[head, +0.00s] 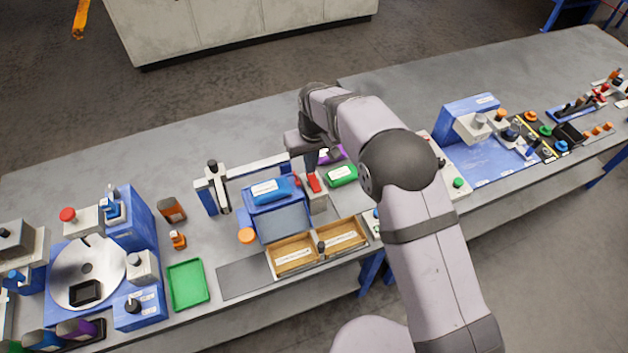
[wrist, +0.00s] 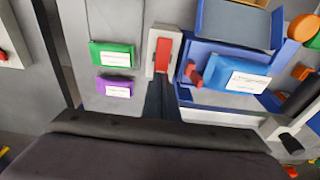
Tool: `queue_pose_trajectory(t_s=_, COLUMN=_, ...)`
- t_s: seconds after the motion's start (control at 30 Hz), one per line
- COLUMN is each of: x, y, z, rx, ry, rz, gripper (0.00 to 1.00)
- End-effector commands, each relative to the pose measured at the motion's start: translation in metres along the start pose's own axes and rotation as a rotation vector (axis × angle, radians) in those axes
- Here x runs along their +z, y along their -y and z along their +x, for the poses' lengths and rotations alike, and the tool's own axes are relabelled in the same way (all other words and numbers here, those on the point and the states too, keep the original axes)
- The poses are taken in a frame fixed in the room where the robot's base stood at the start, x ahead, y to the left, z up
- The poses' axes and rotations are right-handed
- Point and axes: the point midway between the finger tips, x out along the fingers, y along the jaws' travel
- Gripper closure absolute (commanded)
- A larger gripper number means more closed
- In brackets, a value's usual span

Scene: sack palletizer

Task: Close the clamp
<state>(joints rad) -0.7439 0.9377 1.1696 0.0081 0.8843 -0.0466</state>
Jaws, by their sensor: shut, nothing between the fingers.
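A blue fixture (head: 274,222) holds a blue sack (head: 270,190) with a white label; the sack also shows in the wrist view (wrist: 240,78). Beside the fixture is a pale grey block (wrist: 153,65) with a flat red lever (wrist: 162,55) on top; the lever also shows in the head view (head: 313,183). I cannot tell for sure which red part is the clamp. My gripper (wrist: 160,88) is shut and empty, its fingertips close to the grey block's end. Contact cannot be told.
A green sack (head: 342,175) and a purple sack (wrist: 114,87) lie beside the grey block. A divided wooden tray (head: 292,257) stands at the table's front edge. An upright grey post (head: 216,190) and an orange knob (head: 246,236) flank the fixture. Bare table lies behind.

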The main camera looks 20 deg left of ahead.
Motion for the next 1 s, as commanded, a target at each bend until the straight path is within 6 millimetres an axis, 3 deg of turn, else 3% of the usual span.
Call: queue_pose_trajectory(t_s=1.0, x=0.003, y=0.000, z=0.015, rx=0.000, ry=0.002, rz=0.000, gripper=1.00)
